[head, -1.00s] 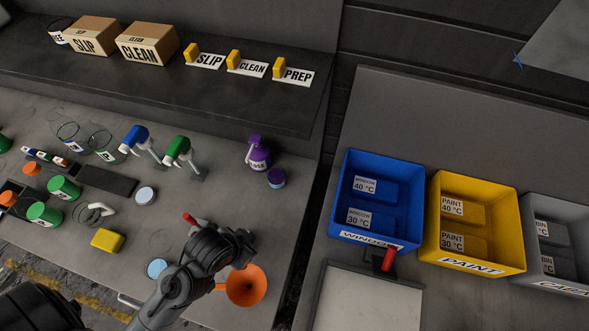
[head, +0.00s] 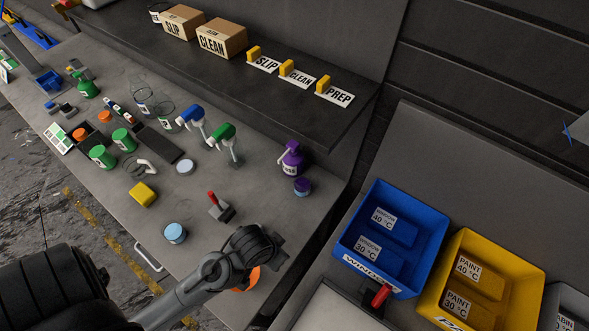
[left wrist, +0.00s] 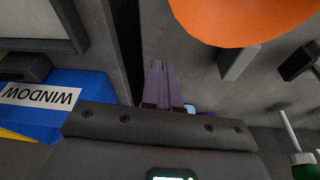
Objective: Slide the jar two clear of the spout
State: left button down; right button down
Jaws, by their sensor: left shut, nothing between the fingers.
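Several small lidded jars stand on the grey bench in the head view, and I cannot read which is jar two. One has a light blue lid (head: 175,232), one a pale lid (head: 185,167), one a purple and blue body (head: 302,186). The last stands beside a purple spray bottle (head: 291,160); I cannot tell which part is the spout. My left gripper (head: 283,236) is over the bench's right part, in front of an orange funnel (head: 249,279). In the left wrist view its fingers (left wrist: 165,82) are shut and empty, with the funnel (left wrist: 240,18) close by. My right gripper is out of view.
A red-handled block (head: 219,207) stands left of my gripper. Green and blue spray bottles, a yellow block (head: 143,195) and green jars stand further left. A blue WINDOW bin (head: 405,285) and a yellow PAINT bin (head: 520,262) are across a gap to the right.

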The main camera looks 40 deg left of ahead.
pick_arm(q)
jog(key=w+d+n+g+p, duration=0.1)
jog(key=w+n+p, duration=0.5)
jog(key=w, duration=0.3)
jog(key=n+g+y+p, duration=0.2)
jog(key=n+p, duration=0.6)
send_near(300, 178)
jog(key=f, duration=0.2)
jog(key=a+f, duration=0.1)
jog(key=f, duration=0.2)
jog(key=shift+a+f, duration=0.1)
jog(key=shift+f, duration=1.05)
